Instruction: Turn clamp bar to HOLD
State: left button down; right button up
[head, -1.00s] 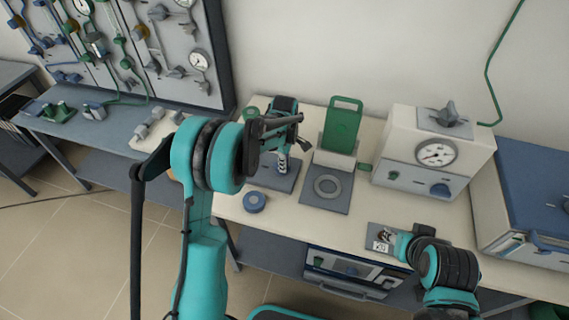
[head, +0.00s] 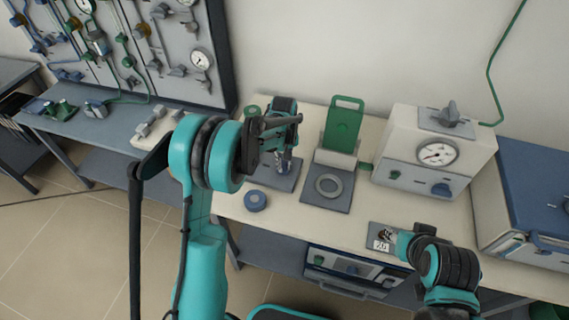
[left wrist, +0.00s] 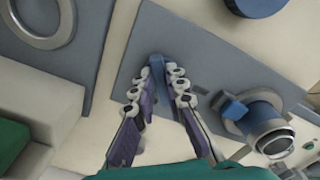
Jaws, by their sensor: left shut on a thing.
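The clamp bar, which I take to be the narrow blue bar (left wrist: 157,68), stands on a grey plate (left wrist: 200,45) in the left wrist view. My left gripper (left wrist: 156,88) is shut on this bar, one finger on each side. The word HOLD cannot be read. My right gripper (head: 388,238) is at a small labelled plate (head: 378,246) near the front edge; its jaws are too small to judge.
A blue bracket with a round lens-like part (left wrist: 268,130) is close right of the left fingers. A plate with a grey ring (head: 328,186) and green upright panel (head: 343,125) stands beside. A gauge box (head: 437,150) is to the right, a blue disc (head: 255,201) in front.

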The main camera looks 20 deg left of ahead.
pick_arm(q)
jog(key=m, duration=0.3)
jog(key=shift+s+a+m, duration=0.1)
jog(key=shift+a+m, duration=0.05)
jog(key=shift+m, duration=0.15)
jog(key=shift+a+m, duration=0.15)
jog(key=shift+m, duration=1.65)
jog(key=c, duration=1.5)
grip_release()
jog(key=shift+c, duration=0.2)
notch_tip(320, 180, up, 12)
jog(key=shift+r, duration=0.1)
